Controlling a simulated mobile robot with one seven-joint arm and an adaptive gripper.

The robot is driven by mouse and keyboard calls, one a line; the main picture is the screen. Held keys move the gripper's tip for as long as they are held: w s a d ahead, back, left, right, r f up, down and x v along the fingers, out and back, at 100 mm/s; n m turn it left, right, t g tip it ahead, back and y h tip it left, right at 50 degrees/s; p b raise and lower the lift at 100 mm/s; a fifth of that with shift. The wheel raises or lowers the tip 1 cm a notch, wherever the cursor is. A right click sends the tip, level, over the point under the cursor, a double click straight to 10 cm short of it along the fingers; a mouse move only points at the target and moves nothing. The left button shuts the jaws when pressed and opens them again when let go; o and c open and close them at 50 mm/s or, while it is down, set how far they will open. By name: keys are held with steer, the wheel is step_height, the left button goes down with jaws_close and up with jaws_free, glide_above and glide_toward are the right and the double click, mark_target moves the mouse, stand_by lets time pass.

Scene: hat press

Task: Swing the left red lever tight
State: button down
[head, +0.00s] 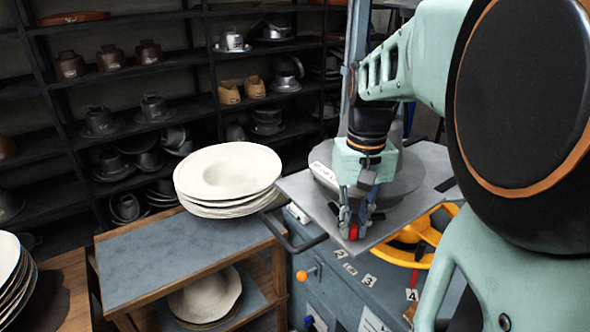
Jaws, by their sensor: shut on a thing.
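A red lever (353,232) shows at the front edge of the grey press plate (300,190). My gripper (356,222) points down at this edge, and its fingers are shut on the red lever. Only a small red part shows between and below the fingertips; the rest of the lever is hidden by the fingers.
A yellow handwheel (415,235) is right of the lever, below the plate. A black bar handle (293,238) sticks out at the plate's left. An orange knob (301,276) is on the press front. Stacked white hat blanks (228,175) stand on a side table (150,262) at left.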

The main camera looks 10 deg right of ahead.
steer(key=m, duration=0.1)
steer(key=a+m, duration=0.1)
steer(key=m, duration=0.2)
steer(key=shift+w+a+m, duration=0.1)
steer(key=shift+a+m, duration=0.2)
steer(key=shift+a, duration=0.05)
steer(key=shift+w+a+m, duration=0.15)
steer(key=shift+a+m, duration=0.1)
steer(key=shift+m, duration=0.6)
steer(key=shift+w+a+m, duration=0.15)
steer(key=shift+a+m, duration=0.1)
steer(key=shift+m, duration=0.55)
steer(key=shift+w+a+m, duration=0.15)
steer(key=shift+a+m, duration=0.1)
steer(key=shift+m, duration=0.6)
steer(key=c, duration=1.9)
jaws_free()
steer(key=shift+r, duration=0.15)
step_height(320, 180, up, 12)
steer(key=shift+f, duration=0.1)
